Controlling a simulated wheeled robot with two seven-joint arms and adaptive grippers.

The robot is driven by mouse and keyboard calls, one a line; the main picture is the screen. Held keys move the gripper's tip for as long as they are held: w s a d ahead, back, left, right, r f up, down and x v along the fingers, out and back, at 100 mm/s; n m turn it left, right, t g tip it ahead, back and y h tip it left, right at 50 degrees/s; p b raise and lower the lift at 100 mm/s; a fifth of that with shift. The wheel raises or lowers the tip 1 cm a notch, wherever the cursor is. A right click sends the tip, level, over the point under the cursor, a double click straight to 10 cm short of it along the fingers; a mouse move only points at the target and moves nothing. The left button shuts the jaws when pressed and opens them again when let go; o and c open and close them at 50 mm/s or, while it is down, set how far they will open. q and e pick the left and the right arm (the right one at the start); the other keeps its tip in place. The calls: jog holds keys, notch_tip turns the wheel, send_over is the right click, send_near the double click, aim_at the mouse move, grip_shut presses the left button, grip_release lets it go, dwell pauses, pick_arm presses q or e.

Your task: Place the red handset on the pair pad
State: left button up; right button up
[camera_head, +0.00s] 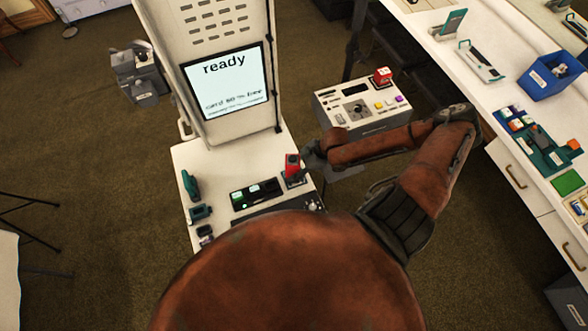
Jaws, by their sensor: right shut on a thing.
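The red handset (291,163) stands roughly upright at the right side of the white console shelf (222,160). My right gripper (302,166) reaches it from the right and is shut on it; the fingertips are small and partly hidden. The handset's lower end is at a small dark patch on the shelf; I cannot tell whether they touch. No pad is clearly marked as the pair pad. A dark panel (255,194) with green-lit slots lies just left of the handset. My left gripper is not in view.
A screen (226,82) reading "ready" rises behind the shelf. A teal handset (190,185) and small dark holders stand at the shelf's left. A white control box (362,108) with a red-topped part is at right. A long white counter (448,70) holds a blue bin (552,77).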

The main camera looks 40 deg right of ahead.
jog(key=o, duration=1.4)
jog(key=shift+o, duration=0.2)
jog(key=shift+r, duration=0.1)
jog(key=v, duration=1.2)
jog(key=shift+p, duration=0.3)
